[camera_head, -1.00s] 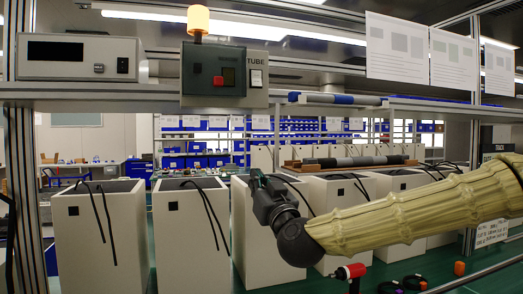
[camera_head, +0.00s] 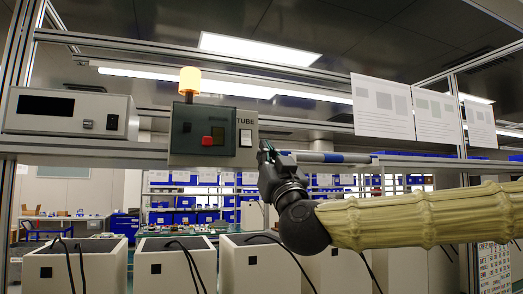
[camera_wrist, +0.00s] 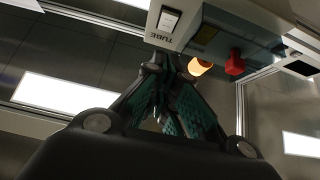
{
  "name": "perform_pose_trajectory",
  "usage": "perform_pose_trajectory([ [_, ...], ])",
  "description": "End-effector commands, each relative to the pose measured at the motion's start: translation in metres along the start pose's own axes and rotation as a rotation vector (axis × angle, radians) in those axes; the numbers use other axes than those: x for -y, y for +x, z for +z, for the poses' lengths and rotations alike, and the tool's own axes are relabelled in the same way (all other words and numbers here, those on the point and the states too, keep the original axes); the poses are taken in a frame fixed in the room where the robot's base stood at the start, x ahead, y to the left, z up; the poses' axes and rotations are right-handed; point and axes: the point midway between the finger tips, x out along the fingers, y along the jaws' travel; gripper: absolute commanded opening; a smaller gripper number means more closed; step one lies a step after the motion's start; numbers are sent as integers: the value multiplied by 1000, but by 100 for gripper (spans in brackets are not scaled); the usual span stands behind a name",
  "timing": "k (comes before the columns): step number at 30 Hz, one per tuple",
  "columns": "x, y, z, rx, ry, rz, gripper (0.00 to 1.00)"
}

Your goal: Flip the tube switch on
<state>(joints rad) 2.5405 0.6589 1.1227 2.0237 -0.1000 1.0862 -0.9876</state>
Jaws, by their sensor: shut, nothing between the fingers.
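The tube switch (camera_head: 246,138) is a white rocker on the right of a grey control box (camera_head: 222,116), beside the word TUBE. The box also has a red button (camera_head: 207,141) and a lit orange lamp (camera_head: 189,80) on top. In the wrist view the rocker (camera_wrist: 168,20) shows upper middle, above the fingertips. My gripper (camera_head: 265,147) is shut and empty, just right of and slightly below the rocker in the head view. In the wrist view its fingertips (camera_wrist: 165,62) are together below the TUBE label. I cannot tell whether they touch the box.
A grey instrument (camera_head: 70,112) stands left of the control box on the same shelf (camera_head: 90,148). A blue and white tube (camera_head: 325,157) lies to the right, behind my gripper. White bins (camera_head: 75,268) with black cables stand below. White sheets (camera_head: 382,105) hang upper right.

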Motion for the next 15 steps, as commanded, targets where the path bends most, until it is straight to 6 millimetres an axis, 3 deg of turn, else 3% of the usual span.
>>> perform_pose_trajectory([
  [15,0,87,-1,2,2,2,0],
])
